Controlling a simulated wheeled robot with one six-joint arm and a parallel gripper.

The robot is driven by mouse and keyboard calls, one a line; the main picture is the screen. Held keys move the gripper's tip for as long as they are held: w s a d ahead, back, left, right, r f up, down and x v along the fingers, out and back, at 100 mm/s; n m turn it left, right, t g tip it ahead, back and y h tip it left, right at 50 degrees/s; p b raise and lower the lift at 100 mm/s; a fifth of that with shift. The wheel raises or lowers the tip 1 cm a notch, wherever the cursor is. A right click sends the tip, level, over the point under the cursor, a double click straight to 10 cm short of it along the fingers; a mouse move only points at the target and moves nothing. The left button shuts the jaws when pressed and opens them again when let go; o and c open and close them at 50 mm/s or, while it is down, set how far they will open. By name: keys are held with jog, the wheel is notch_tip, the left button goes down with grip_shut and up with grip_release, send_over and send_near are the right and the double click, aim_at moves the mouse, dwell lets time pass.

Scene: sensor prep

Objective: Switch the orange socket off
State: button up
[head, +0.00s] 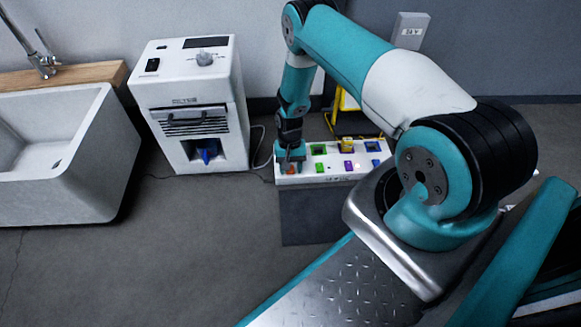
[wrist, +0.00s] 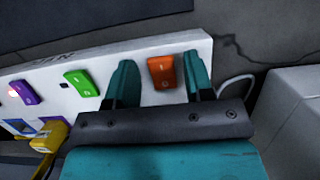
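The orange rocker switch (wrist: 161,72) sits at one end of the white power strip (wrist: 190,43). In the head view a little orange (head: 291,170) shows under my gripper (head: 290,156). In the wrist view my gripper (wrist: 162,84) is open, with one fingertip on each side of the orange switch and nothing held. I cannot tell whether the fingers touch the strip (head: 315,178). The orange socket itself is hidden behind my gripper. No lit lamp shows by the orange switch.
Green (wrist: 79,82) and purple (wrist: 24,92) switches lie farther along the strip; a light glows by the purple one. A yellow plug (head: 347,144) stands in a socket, and a blue socket (head: 372,146) is beyond. A white machine (head: 190,100) stands left of the strip.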

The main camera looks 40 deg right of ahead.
jog(key=p+v, duration=0.8)
jog(key=v, duration=0.9)
jog(key=shift+r, duration=0.15)
jog(key=shift+w+d, duration=0.1)
jog(key=s+a+r+n+t+p, duration=0.15)
jog(key=a+r, duration=0.35)
jog(key=r, duration=0.5)
jog(key=a+r+n+p, duration=0.1)
jog(key=a+r+n, duration=0.3)
jog(key=r, duration=0.6)
jog(key=a+r+n+p, duration=0.1)
jog(key=a+r, duration=0.5)
jog(key=r, duration=0.4)
jog(key=s+a+r+n+y+p, duration=0.1)
jog(key=s+a+r+n, duration=0.35)
jog(key=s+r, duration=0.6)
jog(key=s+a+r+n+y+p, duration=0.25)
jog(key=s+a+r, duration=0.35)
jog(key=s, duration=0.8)
notch_tip(320, 180, up, 39)
jog(key=p, duration=3.7)
jog(key=shift+w+d+t+h, duration=0.4)
jog(key=shift+d+t+h, duration=0.05)
